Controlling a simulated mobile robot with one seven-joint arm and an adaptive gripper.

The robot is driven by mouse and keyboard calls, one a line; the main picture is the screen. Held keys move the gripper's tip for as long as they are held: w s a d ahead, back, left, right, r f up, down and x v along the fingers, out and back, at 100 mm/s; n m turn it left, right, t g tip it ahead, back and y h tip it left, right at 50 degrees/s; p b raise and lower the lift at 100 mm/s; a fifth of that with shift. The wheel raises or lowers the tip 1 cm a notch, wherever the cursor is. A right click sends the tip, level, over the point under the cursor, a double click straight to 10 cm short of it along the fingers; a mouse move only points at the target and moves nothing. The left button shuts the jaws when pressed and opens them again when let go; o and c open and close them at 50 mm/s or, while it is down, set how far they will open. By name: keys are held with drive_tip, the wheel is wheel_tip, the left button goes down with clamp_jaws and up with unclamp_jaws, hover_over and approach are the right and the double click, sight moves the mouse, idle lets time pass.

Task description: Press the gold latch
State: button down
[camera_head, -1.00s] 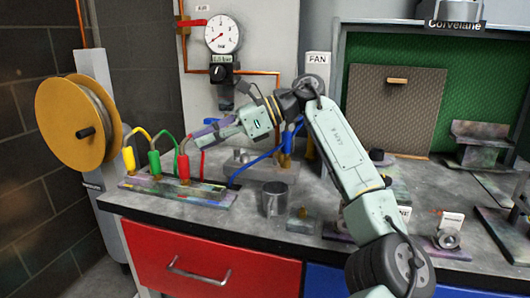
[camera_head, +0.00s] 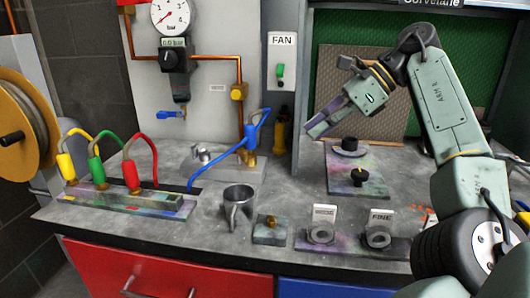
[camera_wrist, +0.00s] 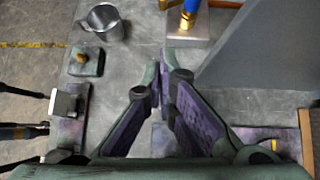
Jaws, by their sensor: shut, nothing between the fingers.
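A small gold knob (camera_head: 270,221) stands on a square mottled block (camera_head: 270,236) near the bench's front edge; it looks like the gold latch. In the wrist view the gold knob (camera_wrist: 84,56) and its block (camera_wrist: 87,69) lie at upper left, apart from the fingers. My gripper (camera_head: 314,131) is raised over the back right of the bench, right of and behind the block. In the wrist view my gripper (camera_wrist: 157,62) has its purple-padded fingers together at the tips, with nothing between them.
A metal cup (camera_head: 238,205) stands just left of the block. Labelled ring fixtures (camera_head: 321,233) sit to its right. A blue-handled brass valve (camera_head: 250,138) stands behind, and a FAN switch panel (camera_head: 281,85) rises at the back. Colored plugs (camera_head: 131,177) line the left.

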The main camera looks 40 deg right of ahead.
drive_tip(key=shift+f, duration=0.1)
drive_tip(key=b+x, duration=0.1)
drive_tip(key=x, duration=0.9)
drive_tip(key=shift+w+a+p, duration=0.35)
drive_tip(key=shift+w+a, duration=0.6)
drive_tip(key=shift+w, duration=0.05)
drive_tip(key=shift+w+a, duration=0.45)
drive_tip(key=shift+w, duration=0.05)
drive_tip(key=shift+a, duration=0.1)
drive_tip(key=shift+a+r+m, duration=0.2)
drive_tip(key=shift+r+m, duration=0.05)
drive_tip(key=shift+m, duration=0.05)
